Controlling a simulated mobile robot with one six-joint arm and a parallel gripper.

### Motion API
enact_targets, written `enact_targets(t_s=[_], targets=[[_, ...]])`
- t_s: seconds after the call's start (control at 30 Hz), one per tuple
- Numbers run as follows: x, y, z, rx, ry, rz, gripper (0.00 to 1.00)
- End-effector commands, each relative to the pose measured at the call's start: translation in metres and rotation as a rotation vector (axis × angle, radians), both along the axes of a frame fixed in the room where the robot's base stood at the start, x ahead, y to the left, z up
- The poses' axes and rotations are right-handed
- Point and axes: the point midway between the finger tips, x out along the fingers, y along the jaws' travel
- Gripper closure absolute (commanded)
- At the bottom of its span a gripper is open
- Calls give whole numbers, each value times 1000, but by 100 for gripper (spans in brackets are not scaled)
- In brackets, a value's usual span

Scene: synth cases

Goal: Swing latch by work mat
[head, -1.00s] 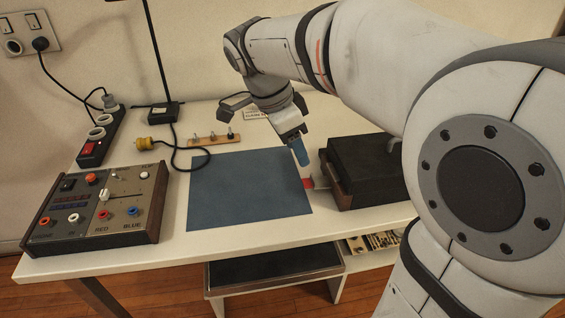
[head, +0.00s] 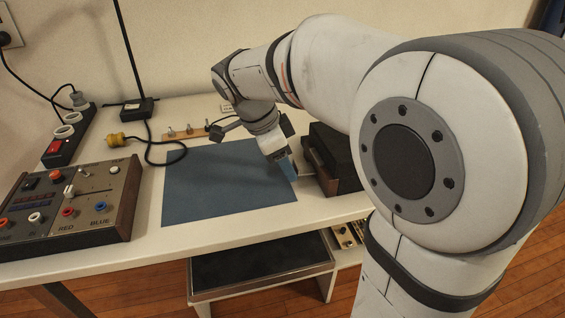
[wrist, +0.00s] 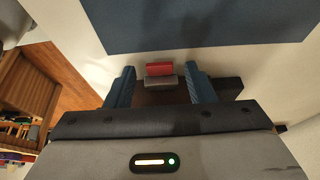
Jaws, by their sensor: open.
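The latch shows in the wrist view as a red tab (wrist: 159,69) on a grey piece (wrist: 160,82), in front of a dark brown part. My gripper (wrist: 160,71) is open, with one blue finger on either side of the latch and a visible gap at each side. I cannot tell how deep the fingers reach around it. In the head view my gripper (head: 288,170) points down at the right edge of the blue work mat (head: 220,185), beside the dark box (head: 338,155). The latch is hidden there behind the gripper. The mat also shows in the wrist view (wrist: 200,25).
A control panel (head: 75,205) with knobs and buttons stands left of the mat. A power strip (head: 68,138), a yellow plug (head: 120,141) with a black cable, and a wooden strip with pegs (head: 188,132) lie behind. A dark-topped stool (head: 260,265) stands below the table.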

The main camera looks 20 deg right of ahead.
Motion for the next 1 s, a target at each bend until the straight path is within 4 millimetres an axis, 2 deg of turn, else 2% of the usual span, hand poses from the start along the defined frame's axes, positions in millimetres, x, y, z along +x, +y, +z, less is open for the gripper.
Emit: enact_targets(t_s=[0.13, 0.67, 0.7, 1.0], targets=[[0, 0, 0, 0, 0, 1, 51], [0, 1, 0, 0, 0, 1, 94], [0, 6, 0, 0, 0, 5, 96], [0, -1, 5, 48, 0, -1, 96]])
